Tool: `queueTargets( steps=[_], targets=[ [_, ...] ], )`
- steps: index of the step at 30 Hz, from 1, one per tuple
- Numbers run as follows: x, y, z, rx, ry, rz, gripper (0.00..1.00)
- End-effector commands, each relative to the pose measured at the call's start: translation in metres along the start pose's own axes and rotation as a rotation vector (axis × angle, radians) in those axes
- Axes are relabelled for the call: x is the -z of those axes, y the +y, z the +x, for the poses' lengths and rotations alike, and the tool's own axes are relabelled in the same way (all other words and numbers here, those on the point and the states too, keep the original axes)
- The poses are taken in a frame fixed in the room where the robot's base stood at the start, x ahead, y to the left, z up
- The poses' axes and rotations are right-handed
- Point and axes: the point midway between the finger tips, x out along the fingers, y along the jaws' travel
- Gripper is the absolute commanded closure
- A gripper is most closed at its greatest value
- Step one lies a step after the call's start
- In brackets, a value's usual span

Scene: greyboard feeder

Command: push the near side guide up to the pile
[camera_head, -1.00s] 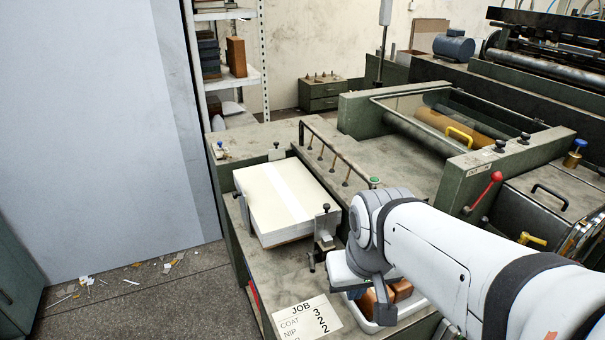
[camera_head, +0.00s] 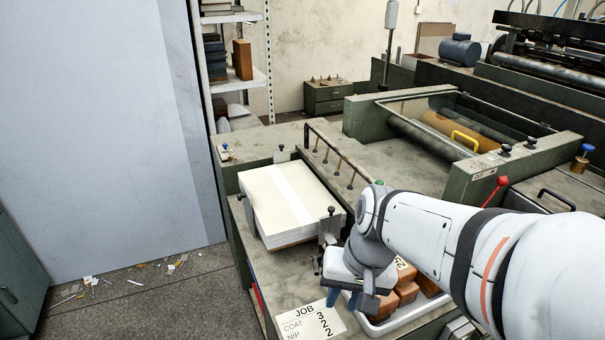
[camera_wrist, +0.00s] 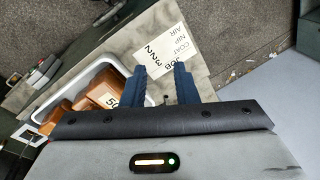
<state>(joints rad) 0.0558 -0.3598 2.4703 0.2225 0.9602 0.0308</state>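The pile (camera_head: 278,192) of white board with a pale strip across its top lies on the feeder table, left of my arm. The near side guide (camera_head: 329,229) is an upright metal plate with a black knob, at the pile's near right corner. I cannot tell whether it touches the pile. My gripper (camera_head: 334,296) is in front of the guide, apart from it, pointing down over the table. In the wrist view its blue fingers (camera_wrist: 159,82) are spread with nothing between them. The fingertips are partly hidden in the head view.
A white tray (camera_wrist: 90,72) of brown blocks stands beside my gripper, partly behind my arm. A JOB card (camera_head: 311,322) lies on the table's near edge. A rail with several rods (camera_head: 338,152) runs along the pile's far right side. A far guide (camera_head: 282,154) stands behind the pile.

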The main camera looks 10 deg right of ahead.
Motion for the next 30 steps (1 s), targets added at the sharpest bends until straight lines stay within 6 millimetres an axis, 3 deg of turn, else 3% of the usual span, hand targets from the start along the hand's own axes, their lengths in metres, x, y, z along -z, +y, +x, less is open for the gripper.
queueTargets(
  steps=[5, 8, 12, 17, 23, 27, 30],
  targets=[
    [0.014, -0.028, 0.024, 0.215, -0.185, 0.314, 0.59],
    [0.029, -0.044, 0.031, 0.341, -0.277, 0.488, 0.59],
    [0.059, -0.06, 0.039, 0.523, -0.393, 0.73, 0.59],
    [0.108, -0.067, 0.045, 0.744, -0.504, 1.004, 0.59],
    [0.18, -0.047, 0.054, 1.043, -0.602, 1.335, 0.59],
    [0.229, -0.015, 0.064, 1.256, -0.633, 1.542, 0.59],
    [0.254, 0.011, 0.07, 1.383, -0.637, 1.653, 0.59]
  ],
)
